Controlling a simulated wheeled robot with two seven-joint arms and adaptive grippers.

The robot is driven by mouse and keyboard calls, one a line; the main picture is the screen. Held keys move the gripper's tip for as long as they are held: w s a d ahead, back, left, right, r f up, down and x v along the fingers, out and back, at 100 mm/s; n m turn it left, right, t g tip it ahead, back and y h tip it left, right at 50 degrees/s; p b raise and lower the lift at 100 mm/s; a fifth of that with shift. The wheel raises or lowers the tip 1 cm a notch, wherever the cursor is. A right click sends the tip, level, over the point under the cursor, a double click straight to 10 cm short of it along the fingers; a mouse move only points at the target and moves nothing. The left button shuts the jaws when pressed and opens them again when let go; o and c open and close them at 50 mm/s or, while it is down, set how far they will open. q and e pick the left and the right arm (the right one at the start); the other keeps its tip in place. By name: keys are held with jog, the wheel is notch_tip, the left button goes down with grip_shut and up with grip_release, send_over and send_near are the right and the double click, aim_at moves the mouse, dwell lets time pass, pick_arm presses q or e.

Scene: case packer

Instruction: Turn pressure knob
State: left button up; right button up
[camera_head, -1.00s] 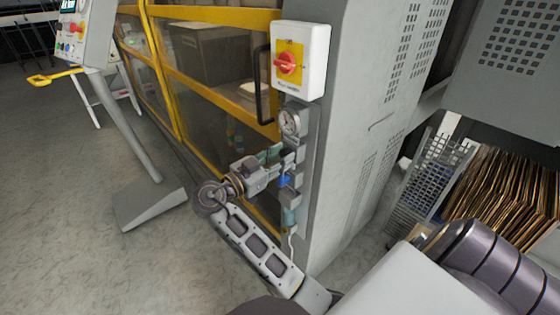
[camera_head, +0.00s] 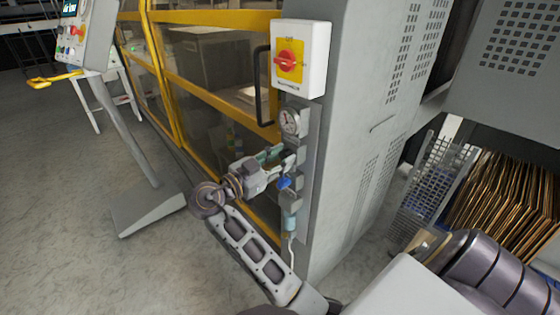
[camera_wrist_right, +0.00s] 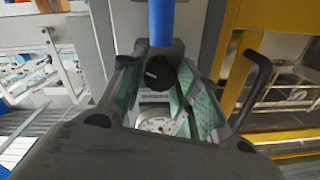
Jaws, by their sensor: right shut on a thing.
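The pressure knob (camera_wrist_right: 158,73) is a small black round knob with a pale mark, seen in the right wrist view below a blue part. My right gripper (camera_head: 288,156) reaches the air unit on the cabinet's corner from the left. Its green-padded fingers (camera_wrist_right: 160,85) stand on both sides of the knob and are shut on it. In the head view the fingers hide the knob. The round white pressure gauge (camera_head: 290,122) sits just above the gripper; it also shows between the fingers in the wrist view (camera_wrist_right: 160,123). My left gripper is out of view.
A white box with a red rotary switch (camera_head: 287,62) is above the gauge. A black door handle (camera_head: 262,85) and yellow-framed guard doors (camera_head: 210,95) are to the left. A blue valve part (camera_head: 285,183) lies just below the gripper. A control panel stand (camera_head: 130,140) is farther left.

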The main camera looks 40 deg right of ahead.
jog(key=o, duration=1)
jog(key=shift+r+n+p, duration=0.1)
jog(key=shift+n+p, duration=0.3)
jog(key=shift+p, duration=0.7)
jog(key=shift+n+p, duration=1.5)
jog(key=shift+p, duration=2.45)
jog(key=shift+p, duration=0.35)
